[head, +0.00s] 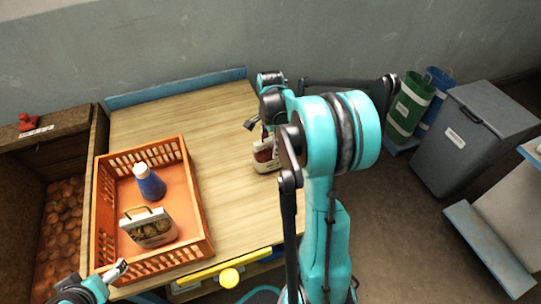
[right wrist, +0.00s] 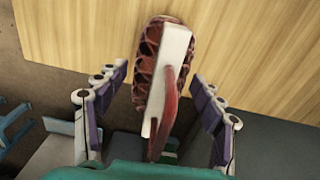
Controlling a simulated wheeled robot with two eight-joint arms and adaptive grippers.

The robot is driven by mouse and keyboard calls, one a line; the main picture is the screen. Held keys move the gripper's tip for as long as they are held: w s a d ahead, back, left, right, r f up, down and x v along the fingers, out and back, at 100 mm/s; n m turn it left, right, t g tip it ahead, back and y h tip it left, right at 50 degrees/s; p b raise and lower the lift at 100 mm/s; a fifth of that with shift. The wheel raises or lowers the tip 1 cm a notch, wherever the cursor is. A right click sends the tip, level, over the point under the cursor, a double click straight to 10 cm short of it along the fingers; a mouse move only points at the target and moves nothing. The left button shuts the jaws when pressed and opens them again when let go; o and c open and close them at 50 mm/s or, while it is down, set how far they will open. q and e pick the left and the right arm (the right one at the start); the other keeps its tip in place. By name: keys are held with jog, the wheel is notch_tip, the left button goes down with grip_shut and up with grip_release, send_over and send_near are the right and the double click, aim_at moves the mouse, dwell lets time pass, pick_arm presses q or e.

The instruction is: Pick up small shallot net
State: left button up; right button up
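The small shallot net (head: 265,156) stands on the wooden table, right of the orange crate, with a pale label and reddish-brown contents. It also shows in the right wrist view (right wrist: 149,62) as a red mesh with a white band and a red handle. My right gripper (head: 259,127) is above it, partly hidden by my own arm in the head view. In the right wrist view the fingers (right wrist: 160,104) are spread on either side of the net, with gaps on both sides. My left gripper (head: 112,271) is at the crate's front left corner; its finger state is unclear.
An orange crate (head: 200,205) on the table holds a blue bottle with a white cap (head: 150,183) and a labelled bag with a handle (head: 149,229). A yellow bar (head: 222,265) runs along the table's front edge. Bare table (head: 180,115) lies behind the crate.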

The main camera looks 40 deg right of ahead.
grip_shut()
